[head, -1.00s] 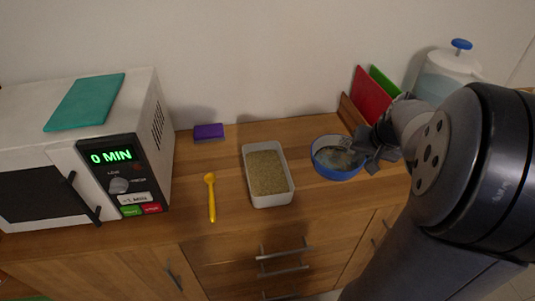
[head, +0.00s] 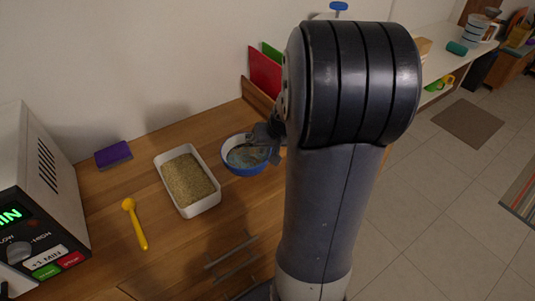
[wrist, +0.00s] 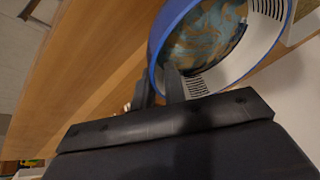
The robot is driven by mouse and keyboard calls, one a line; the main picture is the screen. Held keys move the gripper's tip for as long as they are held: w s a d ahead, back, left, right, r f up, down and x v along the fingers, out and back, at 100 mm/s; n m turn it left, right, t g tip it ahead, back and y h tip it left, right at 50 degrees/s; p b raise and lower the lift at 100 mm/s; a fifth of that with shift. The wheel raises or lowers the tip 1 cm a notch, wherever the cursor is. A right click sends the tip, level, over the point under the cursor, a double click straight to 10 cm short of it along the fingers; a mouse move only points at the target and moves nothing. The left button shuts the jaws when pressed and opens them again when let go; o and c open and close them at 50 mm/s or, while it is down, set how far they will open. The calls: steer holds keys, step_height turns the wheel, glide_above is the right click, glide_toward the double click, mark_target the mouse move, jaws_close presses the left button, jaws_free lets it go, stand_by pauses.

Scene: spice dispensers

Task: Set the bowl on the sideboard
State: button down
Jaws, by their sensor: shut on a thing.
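The blue bowl (head: 243,168), with a pale inside, is at the wooden sideboard (head: 118,205), right of the tray of grain. My gripper (head: 268,140) is shut on the bowl's right rim. In the wrist view the bowl (wrist: 160,50) is close up, and the fingers of my gripper (wrist: 160,88) straddle its wall. A grey-brown and bluish content or pattern shows inside the bowl. I cannot tell whether the bowl's base touches the sideboard top. My arm hides what lies to the right of the bowl.
A white tray of grain (head: 188,180), a yellow spoon (head: 135,222) and a purple sponge (head: 113,155) are on the sideboard. A microwave (head: 40,190) stands at the left. Red (head: 264,72) and green boards stand behind the bowl. Open floor (head: 430,200) lies to the right.

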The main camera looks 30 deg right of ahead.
steer(key=shift+f, duration=1.35)
steer(key=shift+f, duration=0.15)
steer(key=c, duration=1.5)
jaws_free()
steer(key=shift+o, duration=0.2)
steer(key=shift+r, duration=0.2)
steer(key=v, duration=1.2)
